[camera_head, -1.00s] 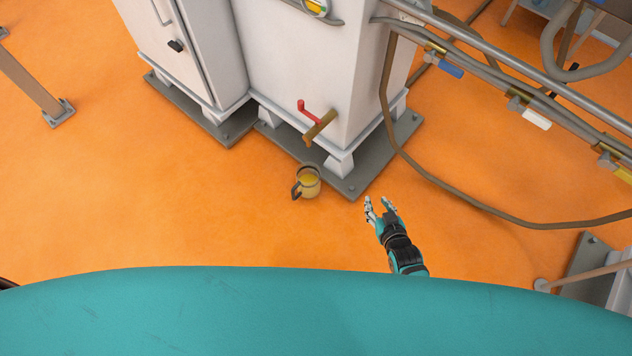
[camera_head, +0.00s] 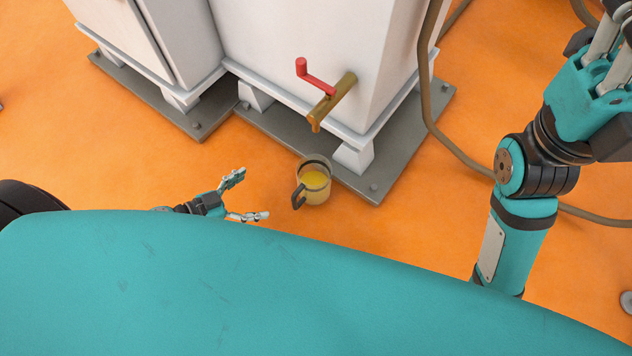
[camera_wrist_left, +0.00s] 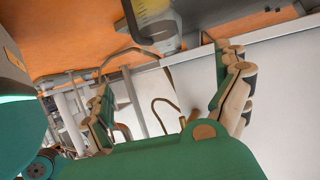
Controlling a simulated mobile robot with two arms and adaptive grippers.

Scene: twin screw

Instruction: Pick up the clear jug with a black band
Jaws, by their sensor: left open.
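The clear jug (camera_head: 317,190) stands upright on the orange floor, with yellow liquid inside, a dark band near its rim and a black handle on its left. It also shows, cut off, at the top of the left wrist view (camera_wrist_left: 154,18). My left gripper (camera_head: 254,196) is open and empty, left of the jug, fingers pointing toward its handle side with a gap between. Its spread fingers show in the left wrist view (camera_wrist_left: 170,85). My right gripper (camera_head: 606,55) is raised at the upper right, partly cut off; its opening is unclear.
A white cabinet (camera_head: 300,50) on a grey base plate (camera_head: 290,130) stands behind the jug. A brass tap (camera_head: 330,103) with a red handle (camera_head: 315,77) sticks out above it. A brown hose (camera_head: 427,100) hangs on the right.

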